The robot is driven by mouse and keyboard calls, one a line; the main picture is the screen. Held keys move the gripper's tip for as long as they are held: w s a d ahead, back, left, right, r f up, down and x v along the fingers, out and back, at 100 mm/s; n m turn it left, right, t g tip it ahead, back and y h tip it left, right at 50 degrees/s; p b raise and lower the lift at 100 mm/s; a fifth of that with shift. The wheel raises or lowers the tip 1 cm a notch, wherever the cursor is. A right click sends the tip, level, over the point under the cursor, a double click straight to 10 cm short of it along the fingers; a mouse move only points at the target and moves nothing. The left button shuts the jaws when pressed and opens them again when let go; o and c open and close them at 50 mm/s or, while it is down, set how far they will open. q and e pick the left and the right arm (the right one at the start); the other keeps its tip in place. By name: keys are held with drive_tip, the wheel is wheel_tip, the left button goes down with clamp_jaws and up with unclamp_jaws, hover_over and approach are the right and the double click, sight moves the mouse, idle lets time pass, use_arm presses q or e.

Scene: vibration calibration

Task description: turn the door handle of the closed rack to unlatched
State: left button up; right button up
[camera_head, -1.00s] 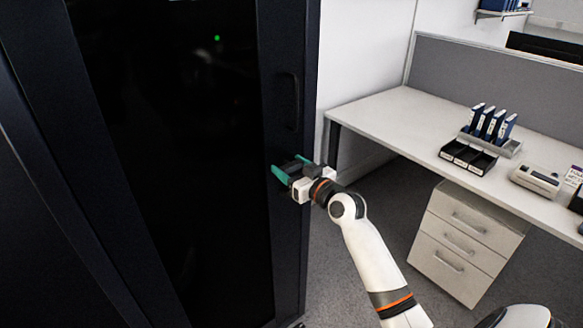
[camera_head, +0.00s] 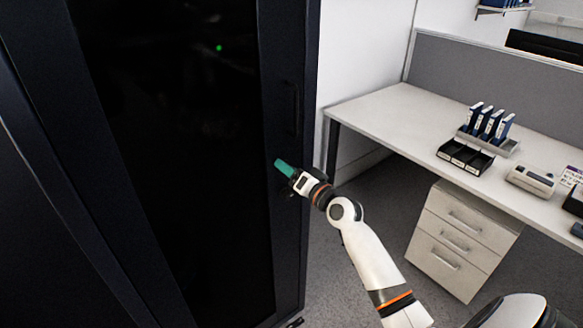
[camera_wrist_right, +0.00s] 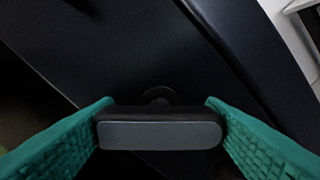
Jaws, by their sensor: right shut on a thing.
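The closed rack's dark door (camera_head: 170,150) fills the left of the head view. My right gripper (camera_head: 284,168) is at the door's right-hand frame, with one green finger showing. In the right wrist view the door handle (camera_wrist_right: 160,135), a dark grey bar on a round boss, lies between the two green fingers, which are shut on its ends. The bar lies slanted to the door-frame edges, which run diagonally there. In the head view the gripper hides the handle. My left gripper is not in view.
A dark recess (camera_head: 291,108) sits in the door frame above my gripper. To the right stand a white desk (camera_head: 400,115) with black trays (camera_head: 465,157) and blue binders (camera_head: 488,122), and a drawer unit (camera_head: 460,240). Carpet floor lies open between rack and drawers.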

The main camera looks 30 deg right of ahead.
drive_tip(key=m+p, duration=0.1)
drive_tip(key=m, duration=0.3)
drive_tip(key=shift+r+m+p, duration=0.15)
drive_tip(key=shift+m+p, duration=0.15)
drive_tip(key=m+p, duration=0.1)
drive_tip(key=m, duration=0.3)
drive_tip(key=shift+m, duration=0.3)
drive_tip(key=o, duration=1)
drive_tip(key=shift+d, duration=0.1)
drive_tip(key=shift+s+f, duration=0.15)
drive_tip(key=shift+f, duration=0.05)
drive_tip(key=s, duration=0.4)
drive_tip(key=s+b, duration=0.1)
drive_tip(key=s, duration=0.3)
drive_tip(key=s+d, duration=0.1)
drive_tip(key=s, duration=0.2)
drive_tip(key=shift+s+b, duration=0.35)
drive_tip(key=shift+s, duration=0.05)
